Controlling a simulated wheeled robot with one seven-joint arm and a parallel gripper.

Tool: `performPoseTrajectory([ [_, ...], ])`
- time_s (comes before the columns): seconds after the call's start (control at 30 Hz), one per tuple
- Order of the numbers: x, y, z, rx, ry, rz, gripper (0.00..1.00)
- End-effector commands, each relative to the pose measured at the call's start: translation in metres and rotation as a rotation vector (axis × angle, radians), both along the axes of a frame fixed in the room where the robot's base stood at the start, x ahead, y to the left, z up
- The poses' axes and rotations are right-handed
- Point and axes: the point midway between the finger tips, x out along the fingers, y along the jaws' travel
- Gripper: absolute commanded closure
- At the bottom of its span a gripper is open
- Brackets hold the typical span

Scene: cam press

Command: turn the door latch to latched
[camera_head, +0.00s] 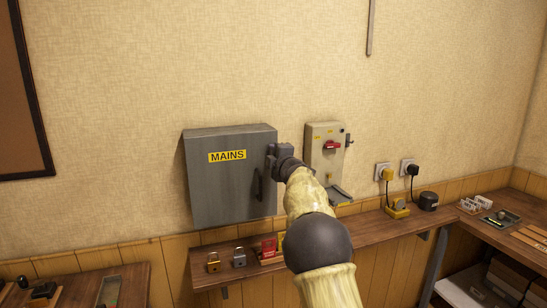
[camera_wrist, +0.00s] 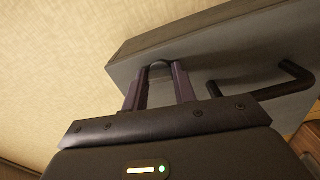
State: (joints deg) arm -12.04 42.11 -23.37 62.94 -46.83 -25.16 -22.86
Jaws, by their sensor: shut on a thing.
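A grey cabinet marked MAINS (camera_head: 225,195) hangs on the wall, its door (camera_head: 222,180) looking closed. A black bar handle (camera_head: 257,185) is on the door's right side; it also shows in the wrist view (camera_wrist: 292,80). My gripper (camera_head: 272,154) is at the door's right edge, above the handle. In the wrist view its two fingers (camera_wrist: 160,82) are shut on a small dark rounded latch (camera_wrist: 160,67) on the door. Most of the latch is hidden between the fingers, and I cannot tell its exact angle.
A grey switch box (camera_head: 325,155) with a red handle is on the wall just right of my gripper. Below is a wooden shelf (camera_head: 215,279) with two padlocks (camera_head: 238,257) and red items (camera_head: 268,247). Plugged sockets (camera_head: 407,166) are farther right.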

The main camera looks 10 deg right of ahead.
Motion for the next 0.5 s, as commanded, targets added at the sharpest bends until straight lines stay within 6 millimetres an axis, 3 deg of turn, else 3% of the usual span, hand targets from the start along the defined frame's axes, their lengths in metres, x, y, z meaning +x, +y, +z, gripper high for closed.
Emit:
performPoseTrajectory([
  [0.3,0.0001,0.001,-0.0009,-0.001,0.001,0.001,0.96],
  [0.33,0.0001,0.001,-0.0009,0.0,0.001,0.001,0.67],
  [0.4,0.0001,0.0009,-0.0009,0.0,0.001,0.001,0.53],
  [0.5,0.0,0.0007,-0.0007,0.0,0.001,0.001,0.51],
])
